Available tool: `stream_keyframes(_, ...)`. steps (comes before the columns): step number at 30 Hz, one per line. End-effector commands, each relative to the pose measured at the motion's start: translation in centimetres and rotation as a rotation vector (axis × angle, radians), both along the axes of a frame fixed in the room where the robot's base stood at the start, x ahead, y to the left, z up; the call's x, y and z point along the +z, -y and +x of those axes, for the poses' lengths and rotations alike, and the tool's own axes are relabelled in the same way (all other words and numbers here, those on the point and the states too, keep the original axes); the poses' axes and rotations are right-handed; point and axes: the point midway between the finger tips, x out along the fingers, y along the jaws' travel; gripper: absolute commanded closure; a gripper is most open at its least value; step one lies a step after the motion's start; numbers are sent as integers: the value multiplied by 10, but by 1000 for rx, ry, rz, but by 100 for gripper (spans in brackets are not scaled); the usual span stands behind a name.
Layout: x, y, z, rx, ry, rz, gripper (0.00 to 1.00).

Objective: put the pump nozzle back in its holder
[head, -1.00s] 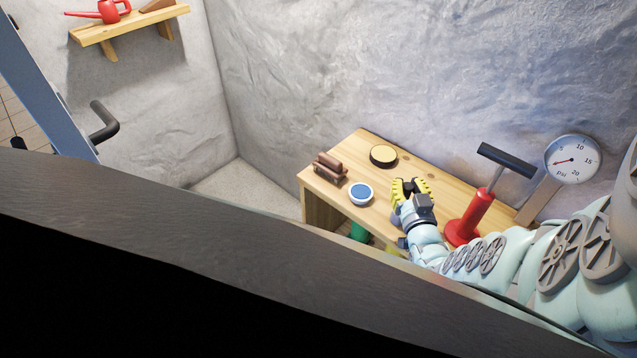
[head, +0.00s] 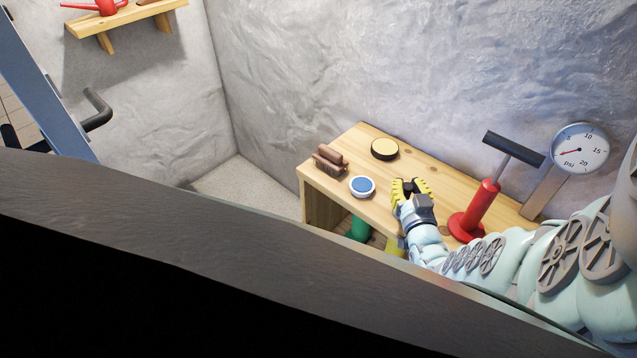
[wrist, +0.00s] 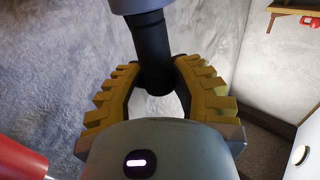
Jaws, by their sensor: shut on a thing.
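My gripper (head: 411,184), with yellow toothed fingers, is over the front part of the wooden bench, left of the red pump (head: 478,210) with its black T-handle. In the wrist view my gripper (wrist: 157,72) is shut on a black cylindrical piece with a pale grey collar above it, which appears to be the pump nozzle (wrist: 152,45). Part of the red pump (wrist: 22,160) shows at the wrist view's lower left. I cannot make out the nozzle's holder in either view.
On the bench (head: 412,166) are a brown object (head: 330,160), a blue-topped round tin (head: 362,187) and a yellow-topped round tin (head: 384,149). A psi gauge (head: 580,149) stands right of the pump. Green and yellow things show under the bench. A dark ledge fills the foreground.

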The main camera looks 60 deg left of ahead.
Motion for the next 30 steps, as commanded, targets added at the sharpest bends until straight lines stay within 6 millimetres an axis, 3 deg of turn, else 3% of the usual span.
stream_keyframes(2,-4,-1,-1,2,0,0,100)
stream_keyframes(3,-2,-1,-1,2,0,0,71)
stream_keyframes(11,-2,-1,-1,2,0,0,45)
stream_keyframes(22,-3,2,0,-2,-1,-3,44)
stream_keyframes(30,-8,16,-5,-10,-8,-14,44)
